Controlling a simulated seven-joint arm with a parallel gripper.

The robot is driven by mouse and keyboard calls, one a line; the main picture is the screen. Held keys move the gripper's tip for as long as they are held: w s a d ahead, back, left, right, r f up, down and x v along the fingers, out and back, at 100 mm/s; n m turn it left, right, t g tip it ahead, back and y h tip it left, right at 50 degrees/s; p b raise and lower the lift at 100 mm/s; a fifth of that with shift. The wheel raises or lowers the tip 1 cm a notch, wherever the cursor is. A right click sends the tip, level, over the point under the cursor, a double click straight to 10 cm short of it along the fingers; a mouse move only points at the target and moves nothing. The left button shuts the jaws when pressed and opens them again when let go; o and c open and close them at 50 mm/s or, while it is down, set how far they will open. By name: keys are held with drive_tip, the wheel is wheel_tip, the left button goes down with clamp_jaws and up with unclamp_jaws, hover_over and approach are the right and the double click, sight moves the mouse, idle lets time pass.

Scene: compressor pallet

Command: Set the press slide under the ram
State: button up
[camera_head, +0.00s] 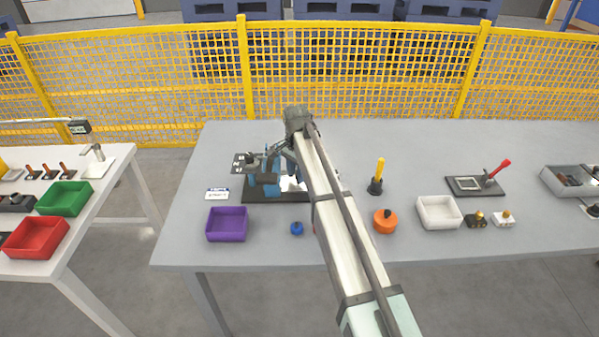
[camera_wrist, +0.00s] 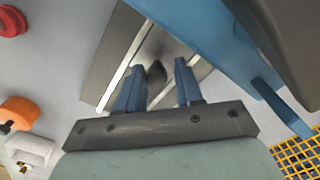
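The blue press (camera_head: 265,184) stands on a dark base plate (camera_head: 258,198) at the left of the grey table; its blue frame (camera_wrist: 200,25) fills the upper right of the wrist view. Two pale rails (camera_wrist: 122,72) run across the plate. A grey slide (camera_wrist: 155,45) with a dark knob (camera_wrist: 157,74) lies between them. My gripper (camera_wrist: 159,65) is open, its blue fingers either side of the knob with visible gaps. In the head view my arm hides much of the gripper and slide. The ram's tip is not clearly visible, so its alignment with the slide cannot be told.
A purple bin (camera_head: 227,224) and blue knob (camera_head: 297,228) lie in front of the press. An orange round part (camera_head: 385,221), yellow-handled tool (camera_head: 377,178) and white tray (camera_head: 438,212) stand to the right. A yellow fence (camera_head: 380,75) runs behind.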

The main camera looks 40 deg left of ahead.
drive_tip(key=o, duration=0.3)
drive_tip(key=shift+d, duration=0.1)
drive_tip(key=shift+w, duration=0.1)
wheel_tip(320, 180, up, 14)
idle(0.5)
drive_tip(key=shift+f, duration=0.1)
idle(0.4)
